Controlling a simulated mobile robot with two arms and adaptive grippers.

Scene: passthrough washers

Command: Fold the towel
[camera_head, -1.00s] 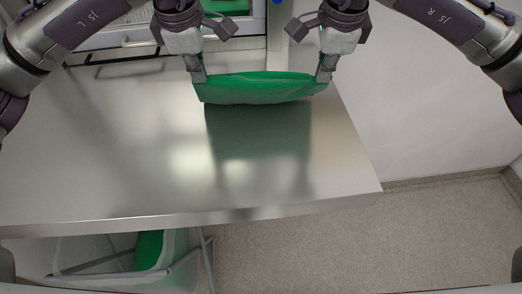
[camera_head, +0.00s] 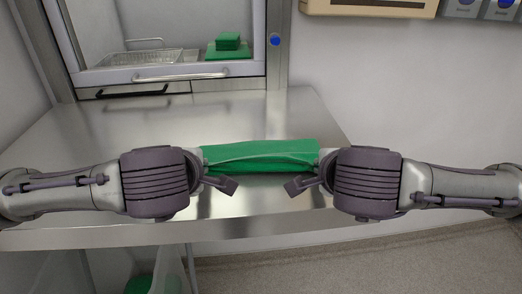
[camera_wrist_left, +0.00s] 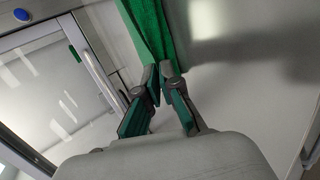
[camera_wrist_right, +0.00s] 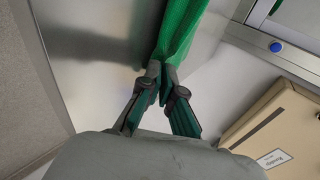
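The green towel (camera_head: 262,156) is stretched between my two grippers over the steel table, partly doubled, with a fold line along its front. My left gripper (camera_wrist_left: 157,82) is shut on the towel's left end; the towel (camera_wrist_left: 150,30) runs up from its fingertips in the left wrist view. My right gripper (camera_wrist_right: 160,78) is shut on the towel's right end; the towel (camera_wrist_right: 180,30) rises from its fingertips in the right wrist view. In the head view the fingers are mostly hidden behind my wrists. Whether the towel's underside touches the table is unclear.
The steel table (camera_head: 270,110) is clear behind the towel. At the back stands a pass-through window with a wire basket (camera_head: 135,57) and folded green cloths (camera_head: 228,48) inside. A beige box (camera_head: 370,8) is on the right wall. A bin with green cloth (camera_head: 140,284) sits below.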

